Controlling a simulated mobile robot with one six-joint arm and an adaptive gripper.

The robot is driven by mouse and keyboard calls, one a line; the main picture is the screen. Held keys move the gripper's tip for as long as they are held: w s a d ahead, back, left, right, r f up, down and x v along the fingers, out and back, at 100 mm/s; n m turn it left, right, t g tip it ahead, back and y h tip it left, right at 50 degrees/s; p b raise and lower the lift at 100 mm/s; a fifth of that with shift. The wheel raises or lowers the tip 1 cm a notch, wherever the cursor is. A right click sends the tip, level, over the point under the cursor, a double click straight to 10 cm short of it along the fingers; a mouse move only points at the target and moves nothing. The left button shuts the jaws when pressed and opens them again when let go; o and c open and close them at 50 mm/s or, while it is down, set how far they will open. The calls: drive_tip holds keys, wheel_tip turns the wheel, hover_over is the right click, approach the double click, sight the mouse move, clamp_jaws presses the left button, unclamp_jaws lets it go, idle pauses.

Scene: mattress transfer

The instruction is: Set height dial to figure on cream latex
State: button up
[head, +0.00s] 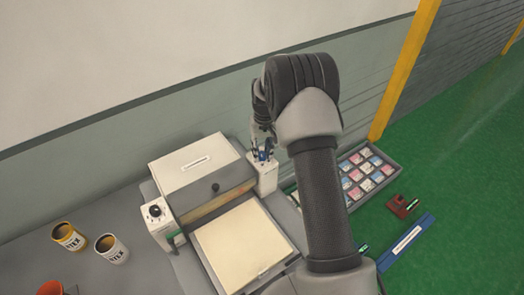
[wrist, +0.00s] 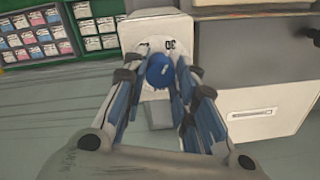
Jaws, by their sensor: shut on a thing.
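A blue dial (wrist: 158,71) sits on a white box (wrist: 150,28) with dark marks, one looking like "30". My gripper (wrist: 160,80) has its fingers on both sides of the dial and is shut on it. In the head view my gripper (head: 263,152) is at the white box (head: 265,182) to the right of the machine, and my arm hides part of it. Two latex cans, a yellow one (head: 68,236) and a white-cream one (head: 110,248), stand on the bench at left. Any figures on them are too small to read.
The machine (head: 200,170) holds a cream slab (head: 240,245) in front. Another white box with a black dial (head: 155,211) stands at its left. A tray of small packets (head: 395,170), a red-brown object (head: 402,205) and a blue strip (head: 407,242) lie at right. An orange container (head: 50,288) is lower left.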

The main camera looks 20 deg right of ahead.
sight(263, 153)
drive_tip(key=o, duration=1.1)
drive_tip(key=shift+r, duration=0.1)
drive_tip(key=r, duration=1.2)
drive_tip(key=shift+d, duration=0.25)
drive_tip(key=shift+f, duration=0.1)
